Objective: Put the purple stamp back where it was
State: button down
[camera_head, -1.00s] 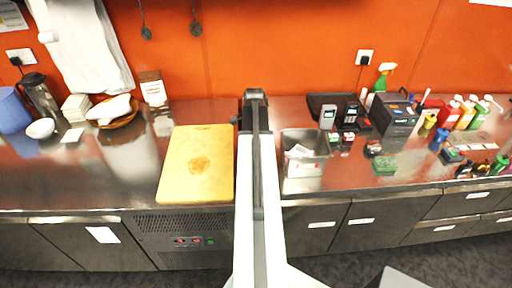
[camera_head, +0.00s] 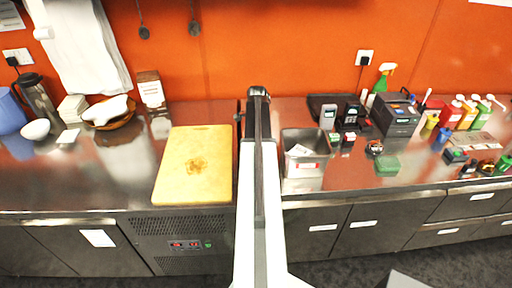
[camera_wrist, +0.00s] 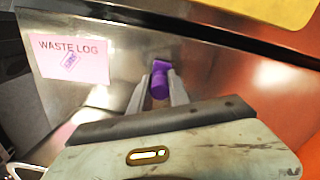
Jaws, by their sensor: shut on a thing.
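The purple stamp (camera_wrist: 162,79) is held between the two fingertips of my gripper (camera_wrist: 158,88) in the wrist view, with its purple body showing beyond the fingers. A pink sheet headed "WASTE LOG" (camera_wrist: 85,55) lies to the left of the gripper, apart from it, and bears a purple stamp mark. In the head view my arm runs up the middle; the purple stamp and my fingertips cannot be made out there.
The yellow cutting board (camera_head: 196,165) lies left of my arm. A steel tray (camera_head: 304,168) stands just right of it. Farther right are a black printer (camera_head: 395,118), a green pad (camera_head: 387,165), small stamps (camera_head: 455,155) and several colored bottles (camera_head: 468,115).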

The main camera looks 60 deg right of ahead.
jog(key=shift+f, duration=0.15)
jog(key=c, duration=1.2)
grip_release()
jog(key=shift+c, duration=0.2)
notch_tip(320, 180, up, 12)
jog(key=p, duration=1.2)
jog(key=shift+r, duration=0.2)
